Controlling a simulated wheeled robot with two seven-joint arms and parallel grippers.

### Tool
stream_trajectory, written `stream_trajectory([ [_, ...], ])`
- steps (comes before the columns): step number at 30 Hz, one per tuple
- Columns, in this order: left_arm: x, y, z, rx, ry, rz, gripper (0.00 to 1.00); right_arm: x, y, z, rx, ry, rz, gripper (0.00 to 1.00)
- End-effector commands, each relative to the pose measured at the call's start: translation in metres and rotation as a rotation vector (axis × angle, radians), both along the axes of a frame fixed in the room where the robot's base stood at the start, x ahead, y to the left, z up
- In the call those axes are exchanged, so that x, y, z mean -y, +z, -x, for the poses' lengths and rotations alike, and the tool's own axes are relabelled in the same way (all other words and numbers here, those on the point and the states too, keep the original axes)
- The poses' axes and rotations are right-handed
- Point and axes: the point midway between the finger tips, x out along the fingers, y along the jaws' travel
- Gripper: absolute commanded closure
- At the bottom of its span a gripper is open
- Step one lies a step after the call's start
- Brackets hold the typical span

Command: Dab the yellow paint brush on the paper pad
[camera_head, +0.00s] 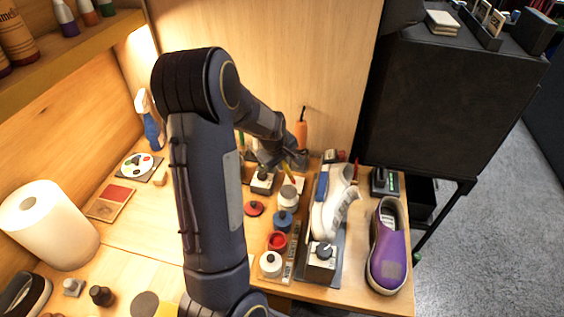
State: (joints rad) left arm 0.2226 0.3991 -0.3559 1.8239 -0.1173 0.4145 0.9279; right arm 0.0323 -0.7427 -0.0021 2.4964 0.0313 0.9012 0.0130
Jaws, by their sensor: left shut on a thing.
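My left arm comes up from the bottom centre and reaches over to the back of the table. My left gripper (287,160) is small and partly hidden by its own wrist. It is shut on a thin yellow paint brush (288,171), which points down just above the small pots. A small pale flat patch (298,183) lies under it and may be the paper pad; I cannot tell whether the brush touches it. My right gripper is not in view.
White, blue and red pots (283,220) stand in a row in front of the gripper. A white sneaker (330,205) on a stand and a purple sneaker (388,250) are at the right. A paper roll (48,225), paint palette (139,166) and spray bottle (150,122) are at the left.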

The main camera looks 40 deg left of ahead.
Motion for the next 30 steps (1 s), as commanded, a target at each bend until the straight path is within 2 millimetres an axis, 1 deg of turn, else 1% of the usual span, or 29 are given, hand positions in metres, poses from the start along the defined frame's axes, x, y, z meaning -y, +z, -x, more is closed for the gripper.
stream_trajectory([
  [4,0.000,-0.001,0.001,-0.003,-0.001,0.001,1.00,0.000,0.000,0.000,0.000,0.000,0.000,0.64],
  [8,0.001,0.005,0.001,-0.003,-0.001,0.001,1.00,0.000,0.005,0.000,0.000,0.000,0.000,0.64],
  [30,0.000,0.066,0.000,-0.001,0.000,0.001,1.00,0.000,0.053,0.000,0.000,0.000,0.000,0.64],
])
